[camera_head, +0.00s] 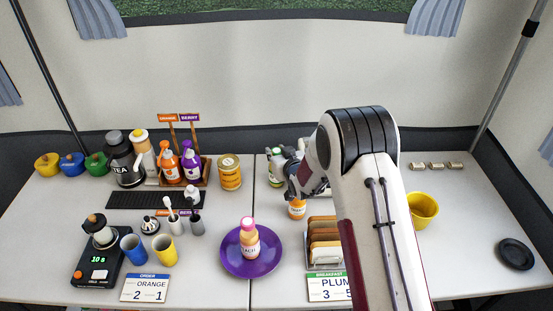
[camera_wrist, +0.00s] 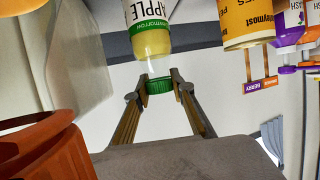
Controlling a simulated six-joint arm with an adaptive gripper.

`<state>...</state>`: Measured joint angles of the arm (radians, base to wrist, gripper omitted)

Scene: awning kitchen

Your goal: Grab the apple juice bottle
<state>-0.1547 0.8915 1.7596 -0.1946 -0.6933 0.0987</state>
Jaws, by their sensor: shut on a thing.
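The apple juice bottle (camera_wrist: 152,40) shows in the wrist view with a white label reading APPLE, a pale yellow body and a green cap (camera_wrist: 160,86). My gripper (camera_wrist: 160,82) has its two fingertips on either side of the green cap and is shut on it. The picture is upside down there, and the bottle's far end is cut off by the frame's top edge. In the head view the apple juice bottle (camera_head: 274,181) is partly hidden behind my gripper, at the back middle of the table. I cannot tell whether it touches the table.
A bottle with an orange label (camera_head: 297,209) stands just in front of my gripper. A rack with toast-like slices (camera_head: 324,256) is nearer. A peach bottle (camera_head: 249,240) stands on a purple plate (camera_head: 268,270). Stacked yellow jars (camera_head: 229,172) stand to the left.

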